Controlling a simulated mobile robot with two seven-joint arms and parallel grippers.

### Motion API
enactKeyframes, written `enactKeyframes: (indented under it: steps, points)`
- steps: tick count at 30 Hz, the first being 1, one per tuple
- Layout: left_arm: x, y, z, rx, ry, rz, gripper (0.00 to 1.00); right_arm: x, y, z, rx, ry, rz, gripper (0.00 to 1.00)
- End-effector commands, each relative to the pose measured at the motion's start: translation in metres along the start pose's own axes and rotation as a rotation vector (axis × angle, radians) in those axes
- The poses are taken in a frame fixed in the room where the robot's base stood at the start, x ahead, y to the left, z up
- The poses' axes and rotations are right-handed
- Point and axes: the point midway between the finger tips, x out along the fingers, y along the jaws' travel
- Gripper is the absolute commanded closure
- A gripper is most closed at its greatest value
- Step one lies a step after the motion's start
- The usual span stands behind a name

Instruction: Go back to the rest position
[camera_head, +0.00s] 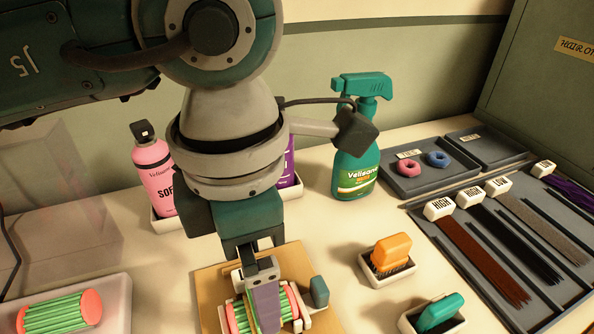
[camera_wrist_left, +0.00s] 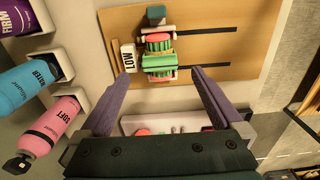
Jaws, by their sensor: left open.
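My left gripper (camera_head: 266,300) comes down over the wooden board (camera_head: 212,283) in the head view. In the left wrist view its two purple fingers (camera_wrist_left: 162,72) are spread wide with nothing between their tips. Beyond them lies a green roller with pink ends (camera_wrist_left: 158,58), seated in a white holder on the board. In the head view the same roller (camera_head: 240,316) is partly hidden behind the gripper; I cannot tell the exact gap between them. A LOW tag (camera_wrist_left: 128,56) stands beside it. My right gripper is not seen.
A white tray with another roller (camera_head: 60,312) is at left. A pink bottle (camera_head: 153,170) and green spray bottle (camera_head: 356,140) stand behind. Orange (camera_head: 390,254) and teal (camera_head: 438,312) brushes sit right of the board. Trays of hair strands (camera_head: 485,258) fill the right side.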

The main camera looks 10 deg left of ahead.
Motion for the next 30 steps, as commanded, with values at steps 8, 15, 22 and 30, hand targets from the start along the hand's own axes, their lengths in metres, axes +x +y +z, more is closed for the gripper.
enactKeyframes:
  steps: [8,15,22,30]
  points:
    - [-0.018,0.000,0.000,0.000,0.001,0.001,0.00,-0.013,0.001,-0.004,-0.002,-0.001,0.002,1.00]
    - [-0.017,0.000,0.000,0.000,0.001,0.001,0.00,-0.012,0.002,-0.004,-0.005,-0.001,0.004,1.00]
    - [-0.017,-0.007,0.004,0.003,-0.024,-0.026,0.00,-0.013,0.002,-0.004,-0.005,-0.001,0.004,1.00]
    - [-0.071,-0.128,0.086,-0.033,-0.496,-0.537,0.00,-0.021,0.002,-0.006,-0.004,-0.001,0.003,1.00]
